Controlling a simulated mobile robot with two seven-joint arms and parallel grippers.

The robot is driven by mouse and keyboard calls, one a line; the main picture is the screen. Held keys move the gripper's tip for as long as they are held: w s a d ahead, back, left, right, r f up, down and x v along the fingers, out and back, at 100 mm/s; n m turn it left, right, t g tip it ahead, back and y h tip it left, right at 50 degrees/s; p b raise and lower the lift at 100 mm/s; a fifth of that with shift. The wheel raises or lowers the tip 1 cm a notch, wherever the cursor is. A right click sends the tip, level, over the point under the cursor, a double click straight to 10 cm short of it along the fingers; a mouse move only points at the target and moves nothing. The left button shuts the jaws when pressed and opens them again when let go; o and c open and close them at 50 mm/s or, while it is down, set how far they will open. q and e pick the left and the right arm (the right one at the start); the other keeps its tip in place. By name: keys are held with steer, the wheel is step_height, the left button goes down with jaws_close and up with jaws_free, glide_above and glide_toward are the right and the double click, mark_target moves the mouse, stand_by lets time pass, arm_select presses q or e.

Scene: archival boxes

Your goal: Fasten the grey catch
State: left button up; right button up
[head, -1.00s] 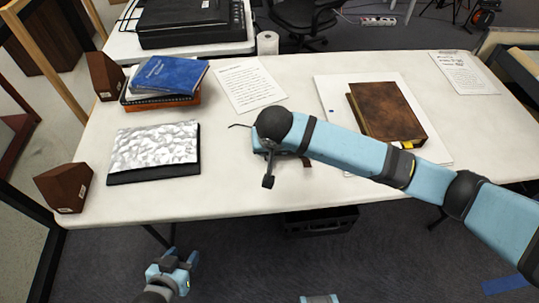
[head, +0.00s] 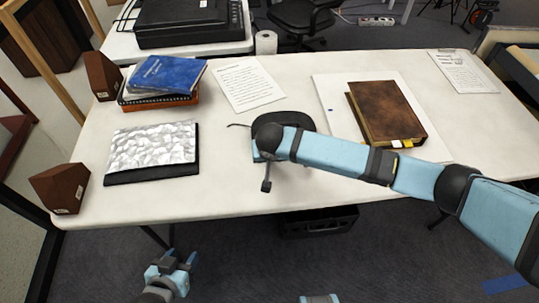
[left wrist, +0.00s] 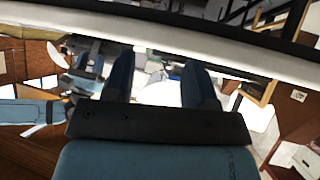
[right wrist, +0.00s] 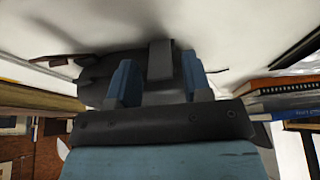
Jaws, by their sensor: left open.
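A dark case (head: 300,122) lies on the table at mid-front; my right wrist and forearm hide much of it in the head view. The case also shows in the right wrist view (right wrist: 95,85), with a dark grey tab (right wrist: 160,60), apparently the catch. My right gripper (right wrist: 160,82) is open, its fingers apart on either side of this tab; I cannot tell whether they touch it. Its fingertips are hidden in the head view. My left gripper (head: 181,259) is open and empty, low in front of the table, away from the case.
On the white table (head: 225,195) are a silvery crumpled sheet on a black board (head: 152,150), stacked books (head: 165,80), brown wedge blocks (head: 62,188), a paper (head: 248,85) and a brown book (head: 385,112) on a white board.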

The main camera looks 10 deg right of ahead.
steer(key=c, duration=0.7)
steer(key=r+g+p, duration=0.1)
steer(key=p, duration=0.3)
steer(key=shift+w, duration=0.4)
steer(key=shift+w+g+p, duration=0.15)
steer(key=shift+g+p, duration=0.35)
steer(key=shift+p, duration=0.15)
steer(key=shift+w+f+g+p, duration=0.2)
steer(key=shift+g+p, duration=0.15)
steer(key=shift+g, duration=0.05)
steer(key=shift+f, duration=0.1)
steer(key=o, duration=0.8)
steer(key=shift+o, duration=0.5)
